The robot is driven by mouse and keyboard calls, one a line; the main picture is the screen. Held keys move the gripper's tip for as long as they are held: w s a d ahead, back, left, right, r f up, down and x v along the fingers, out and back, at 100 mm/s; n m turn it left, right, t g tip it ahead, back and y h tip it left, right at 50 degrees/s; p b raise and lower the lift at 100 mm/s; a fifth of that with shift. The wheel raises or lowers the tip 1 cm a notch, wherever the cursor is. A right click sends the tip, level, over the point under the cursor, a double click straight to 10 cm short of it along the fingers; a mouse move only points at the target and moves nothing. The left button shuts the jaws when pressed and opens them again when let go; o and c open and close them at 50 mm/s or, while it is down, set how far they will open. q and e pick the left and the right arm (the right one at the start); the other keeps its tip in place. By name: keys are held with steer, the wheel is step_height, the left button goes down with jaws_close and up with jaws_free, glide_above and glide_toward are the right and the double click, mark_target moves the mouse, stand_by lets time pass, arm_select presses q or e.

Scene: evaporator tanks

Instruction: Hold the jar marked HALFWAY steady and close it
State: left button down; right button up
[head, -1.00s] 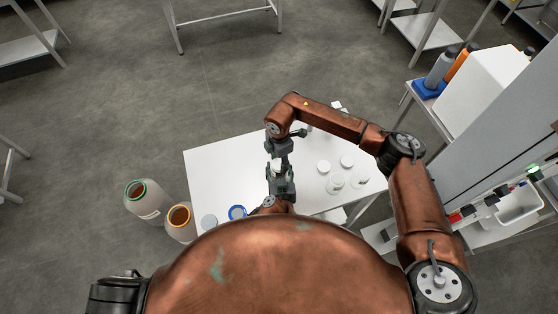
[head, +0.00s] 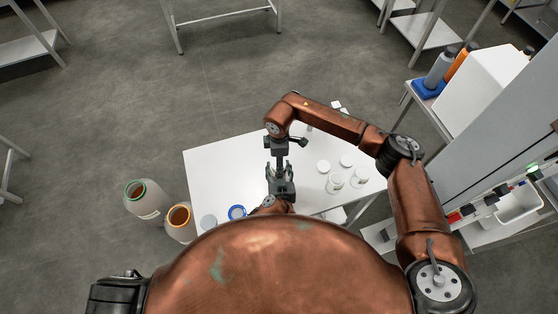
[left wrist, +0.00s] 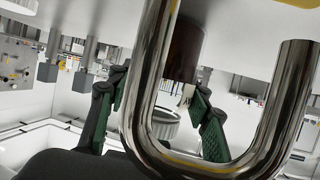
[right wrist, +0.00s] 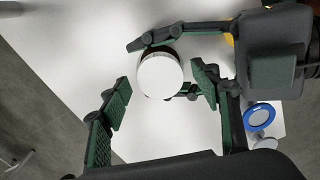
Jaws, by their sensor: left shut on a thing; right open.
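My left gripper (head: 280,184) is shut on a dark brown jar (left wrist: 186,48) near the table's front edge. In the left wrist view part of a pale label (left wrist: 188,95) shows between the green pads, but I cannot read its full word. In the right wrist view a round white lid (right wrist: 160,75) is seen from above and hides the jar under it; I cannot tell whether it is seated. My left gripper's fingers come in beside it from the upper right. My right gripper (right wrist: 163,92) is open, its pads apart on both sides of the lid, not touching it.
Two buckets (head: 147,198) stand on the floor at left. The table's left part is mostly clear.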

steer(key=shift+r, duration=2.2)
steer(key=shift+c, duration=0.4)
